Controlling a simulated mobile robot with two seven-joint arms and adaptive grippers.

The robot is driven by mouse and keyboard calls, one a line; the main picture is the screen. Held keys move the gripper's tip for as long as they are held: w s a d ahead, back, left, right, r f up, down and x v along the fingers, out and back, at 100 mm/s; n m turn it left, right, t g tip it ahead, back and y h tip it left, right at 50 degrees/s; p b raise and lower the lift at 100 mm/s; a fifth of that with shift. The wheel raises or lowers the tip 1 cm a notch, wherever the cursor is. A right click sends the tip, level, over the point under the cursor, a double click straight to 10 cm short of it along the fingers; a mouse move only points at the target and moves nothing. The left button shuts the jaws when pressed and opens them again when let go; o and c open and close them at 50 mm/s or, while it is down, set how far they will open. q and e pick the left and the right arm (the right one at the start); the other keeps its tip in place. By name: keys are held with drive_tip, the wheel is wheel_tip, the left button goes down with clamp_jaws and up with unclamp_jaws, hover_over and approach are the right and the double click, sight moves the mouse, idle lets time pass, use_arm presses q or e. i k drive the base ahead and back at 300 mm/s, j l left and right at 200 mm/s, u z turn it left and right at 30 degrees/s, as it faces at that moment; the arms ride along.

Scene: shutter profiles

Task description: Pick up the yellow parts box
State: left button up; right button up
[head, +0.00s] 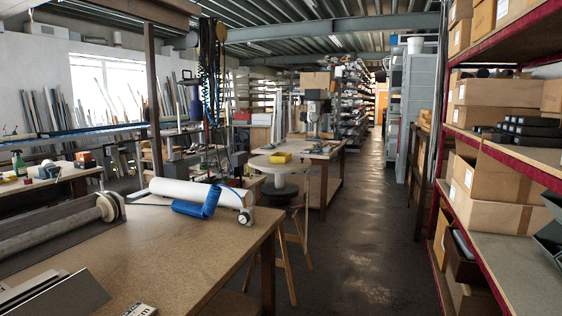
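The yellow parts box (281,158) is small and sits on a round pale tabletop (262,166) in the middle of the head view, some way off. Its yellow side and rim show; its inside is too small to make out. Neither of my grippers is in view, and no arm of mine shows near the box.
A large workbench (190,258) with a white roll (200,193) and a blue roll (198,203) fills the front left. Red-edged shelves (462,240) with cardboard boxes line the right. The dark floor aisle (363,210) between them is clear. A wooden trestle (284,250) stands beside the workbench.

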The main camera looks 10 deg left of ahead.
sight(281, 158)
drive_tip(key=i+z, duration=0.15)
drive_tip(key=i, duration=0.95)
drive_tip(key=i+z, duration=0.2)
drive_tip(key=i, duration=0.85)
drive_tip(key=i+u, duration=0.1)
drive_tip(key=i, duration=1.55)
drive_tip(key=i+u, duration=0.4)
drive_tip(key=i+l+u, duration=0.15)
drive_tip(key=i+u, duration=0.2)
drive_tip(key=i+l+u, duration=0.25)
drive_tip(key=u, duration=0.15)
drive_tip(key=i, duration=0.05)
